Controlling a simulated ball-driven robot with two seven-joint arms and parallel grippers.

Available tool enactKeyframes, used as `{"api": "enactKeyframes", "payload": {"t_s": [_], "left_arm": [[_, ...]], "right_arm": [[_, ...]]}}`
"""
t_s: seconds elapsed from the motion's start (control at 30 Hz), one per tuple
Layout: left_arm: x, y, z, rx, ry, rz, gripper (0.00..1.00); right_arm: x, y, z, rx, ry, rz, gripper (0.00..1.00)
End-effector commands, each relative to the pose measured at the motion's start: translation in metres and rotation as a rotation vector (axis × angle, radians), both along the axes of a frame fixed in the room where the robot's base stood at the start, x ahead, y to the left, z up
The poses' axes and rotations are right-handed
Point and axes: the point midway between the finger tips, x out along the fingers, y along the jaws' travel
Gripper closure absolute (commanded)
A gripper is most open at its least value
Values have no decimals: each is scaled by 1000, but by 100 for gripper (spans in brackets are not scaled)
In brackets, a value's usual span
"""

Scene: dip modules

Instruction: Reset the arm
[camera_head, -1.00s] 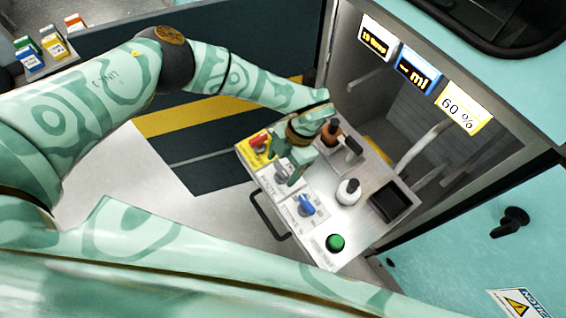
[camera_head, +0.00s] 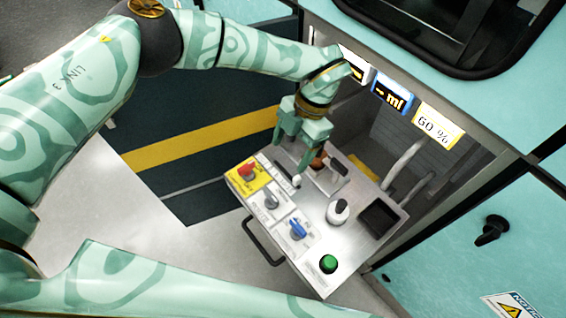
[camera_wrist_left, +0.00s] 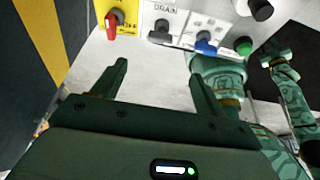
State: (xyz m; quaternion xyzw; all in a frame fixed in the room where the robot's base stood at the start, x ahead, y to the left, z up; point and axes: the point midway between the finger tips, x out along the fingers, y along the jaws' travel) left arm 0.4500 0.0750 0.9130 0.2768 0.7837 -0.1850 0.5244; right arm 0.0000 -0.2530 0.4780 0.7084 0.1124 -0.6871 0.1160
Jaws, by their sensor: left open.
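My left arm comes in from the left in the head view. Its green gripper (camera_head: 297,160) is open and hangs, fingers down, over the far left part of a metal control panel (camera_head: 318,205). Nothing shows between the fingers. In the left wrist view the two fingers (camera_wrist_left: 160,85) stand wide apart with pale floor between them, and the panel's knobs show beyond.
Displays (camera_head: 438,124) hang behind; a handle (camera_head: 262,243) juts in front.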

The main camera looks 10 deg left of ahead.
Motion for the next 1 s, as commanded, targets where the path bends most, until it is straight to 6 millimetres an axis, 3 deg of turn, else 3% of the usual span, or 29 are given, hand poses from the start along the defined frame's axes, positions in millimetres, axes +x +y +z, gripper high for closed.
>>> {"api": "enactKeyframes", "payload": {"t_s": [0.2,0.73,0.87,0.97,1.0], "left_arm": [[3,-3,10,0,0,0,27],[-1,-8,6,-21,9,-8,27],[-33,-46,-12,-180,75,-57,27],[-81,-105,-24,-438,162,-95,27],[-104,-134,-23,-570,201,-96,27]], "right_arm": [[0,0,1,0,0,0,64],[0,0,1,0,0,0,64],[0,0,1,0,0,0,64],[0,0,1,0,0,0,64],[0,0,1,0,0,0,64]]}}
